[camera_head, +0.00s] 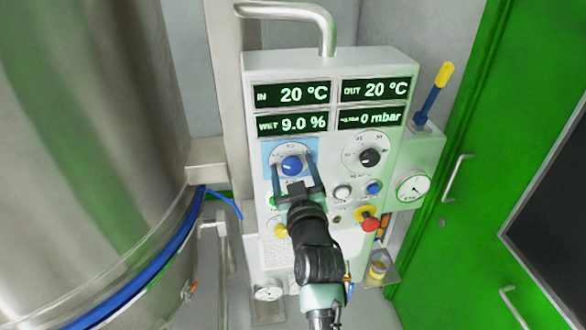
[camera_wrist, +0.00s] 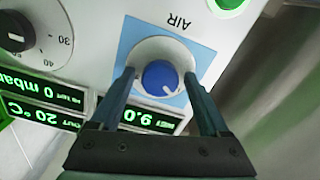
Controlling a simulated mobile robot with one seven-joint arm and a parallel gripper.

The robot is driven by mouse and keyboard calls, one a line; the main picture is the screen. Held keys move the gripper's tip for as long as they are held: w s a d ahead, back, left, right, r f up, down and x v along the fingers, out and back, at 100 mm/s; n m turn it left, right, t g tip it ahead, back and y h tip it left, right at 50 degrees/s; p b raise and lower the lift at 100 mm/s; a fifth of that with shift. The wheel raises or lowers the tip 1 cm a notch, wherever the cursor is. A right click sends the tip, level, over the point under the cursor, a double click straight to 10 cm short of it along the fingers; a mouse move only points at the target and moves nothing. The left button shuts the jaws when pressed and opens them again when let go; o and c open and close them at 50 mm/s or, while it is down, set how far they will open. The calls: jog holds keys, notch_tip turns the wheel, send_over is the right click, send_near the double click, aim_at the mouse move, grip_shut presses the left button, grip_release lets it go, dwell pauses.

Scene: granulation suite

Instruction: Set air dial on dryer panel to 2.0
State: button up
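The dryer panel (camera_head: 262,215) is a pale box with four green-lit displays. The air dial (camera_head: 291,164) is a blue knob on a white scale with a light blue backing. In the wrist view the blue knob (camera_wrist: 160,78) shows a white pointer mark, with "AIR" printed beside its scale; the scale numbers are not readable. My gripper (camera_head: 294,170) is in front of the panel with its two fingers spread on either side of the knob. In the wrist view the gripper (camera_wrist: 160,95) is open, with visible gaps between both fingers and the knob.
A black-knobbed dial (camera_head: 370,157) is right of the air dial. A red emergency button (camera_head: 370,224), white and blue buttons and a round gauge (camera_head: 412,187) lie lower right. A large steel vessel (camera_head: 90,130) stands left, a green door (camera_head: 480,200) right.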

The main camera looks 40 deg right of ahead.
grip_shut()
jog(key=shift+m, duration=0.3)
jog(key=m+b, duration=0.1)
jog(key=m, duration=0.4)
jog(key=shift+f, duration=0.1)
jog(key=m, duration=0.6)
jog(key=shift+m, duration=0.3)
dwell(0.5)
jog(key=shift+o, duration=0.9)
grip_release()
